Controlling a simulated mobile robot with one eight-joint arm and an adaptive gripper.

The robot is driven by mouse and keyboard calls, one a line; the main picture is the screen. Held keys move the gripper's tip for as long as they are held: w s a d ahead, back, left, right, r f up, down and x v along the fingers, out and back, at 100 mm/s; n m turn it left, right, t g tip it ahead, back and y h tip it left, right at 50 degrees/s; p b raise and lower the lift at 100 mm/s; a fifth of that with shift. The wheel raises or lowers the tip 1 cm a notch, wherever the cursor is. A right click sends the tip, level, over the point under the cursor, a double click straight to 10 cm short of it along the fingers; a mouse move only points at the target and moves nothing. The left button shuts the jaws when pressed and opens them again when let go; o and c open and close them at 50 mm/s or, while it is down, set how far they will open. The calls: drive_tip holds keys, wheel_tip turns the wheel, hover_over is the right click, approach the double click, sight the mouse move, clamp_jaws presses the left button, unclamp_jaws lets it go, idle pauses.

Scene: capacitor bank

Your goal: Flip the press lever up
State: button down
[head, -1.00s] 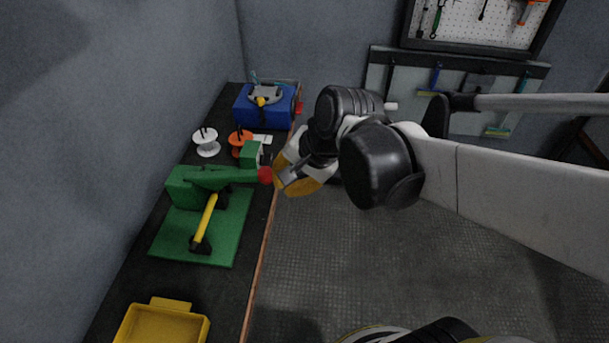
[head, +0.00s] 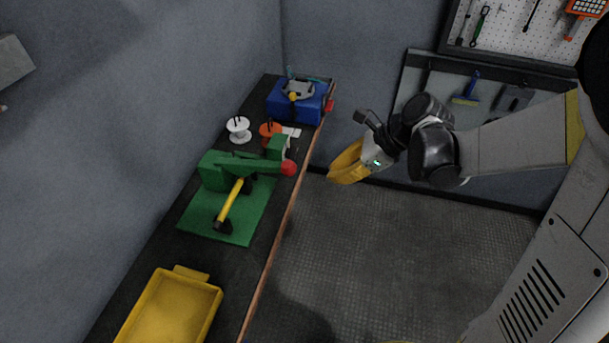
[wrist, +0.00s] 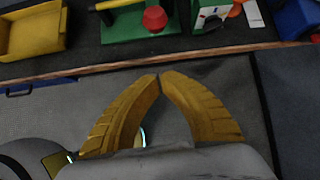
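The green press (head: 215,172) stands on a green base plate (head: 240,222) on the bench. Its lever (head: 256,165) stretches out roughly level towards the bench's front edge and ends in a red ball knob (head: 288,168). The knob also shows at the top of the wrist view (wrist: 155,18). My gripper (head: 332,178) is off the bench's front edge, to the right of the knob and apart from it. In the wrist view its yellow fingers (wrist: 160,76) meet almost tip to tip with nothing between them.
A yellow tray (head: 208,296) is nearer on the bench. White (head: 238,130) and orange (head: 268,130) spools and a blue box (head: 300,108) stand further back. The floor beside the bench is clear.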

drive_tip(key=shift+f, duration=0.1)
drive_tip(key=b+x, duration=0.3)
drive_tip(key=x, duration=0.7)
drive_tip(key=r, duration=0.1)
drive_tip(key=a+r, duration=0.2)
drive_tip(key=shift+w+r, duration=0.25)
drive_tip(key=shift+r, duration=0.05)
